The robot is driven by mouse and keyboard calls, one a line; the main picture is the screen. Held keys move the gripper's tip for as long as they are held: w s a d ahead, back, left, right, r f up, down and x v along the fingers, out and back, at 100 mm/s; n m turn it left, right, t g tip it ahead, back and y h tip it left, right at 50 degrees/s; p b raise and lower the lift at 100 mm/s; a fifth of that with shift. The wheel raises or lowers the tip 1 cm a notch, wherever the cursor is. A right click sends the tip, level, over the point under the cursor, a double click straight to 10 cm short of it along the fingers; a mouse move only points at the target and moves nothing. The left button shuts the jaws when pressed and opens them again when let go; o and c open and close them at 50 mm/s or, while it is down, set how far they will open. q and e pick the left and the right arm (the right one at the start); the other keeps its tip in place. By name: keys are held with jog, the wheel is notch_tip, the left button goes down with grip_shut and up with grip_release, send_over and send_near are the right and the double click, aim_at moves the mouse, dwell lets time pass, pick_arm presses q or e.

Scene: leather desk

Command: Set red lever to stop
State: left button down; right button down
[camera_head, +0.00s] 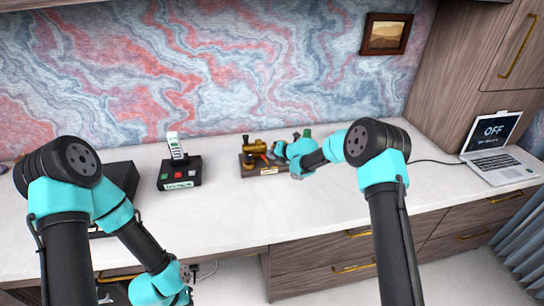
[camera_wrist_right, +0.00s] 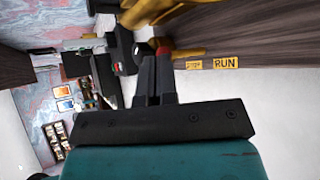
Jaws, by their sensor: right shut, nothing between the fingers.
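A brass machine (camera_head: 254,150) stands on a wooden base against the wall side of the desk, and its brass parts show in the right wrist view (camera_wrist_right: 185,12). A red lever end (camera_wrist_right: 163,50) shows right at the fingertips of my right gripper (camera_wrist_right: 154,62). Two yellow labels are on the base: a RUN label (camera_wrist_right: 225,62) and a smaller one (camera_wrist_right: 194,64) beside it, too blurred to read surely. My right gripper is shut and empty, with the lever beside its tips; I cannot tell if they touch. My left gripper (camera_head: 186,276) is low at the front edge, its fingers unclear.
A black box (camera_head: 180,172) with a red button and an upright white-green piece stands left of the machine. A laptop (camera_head: 492,148) showing OFF sits at the right, its cable trailing across the desk. The white desktop (camera_head: 235,215) in front is clear.

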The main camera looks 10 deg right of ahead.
jog(key=shift+r, duration=0.3)
jog(key=shift+r, duration=0.1)
jog(key=a+r+v, duration=0.1)
jog(key=v, duration=1.2)
jog(key=shift+s+r, duration=0.4)
jog(key=shift+r, duration=0.15)
jog(key=shift+a, duration=0.15)
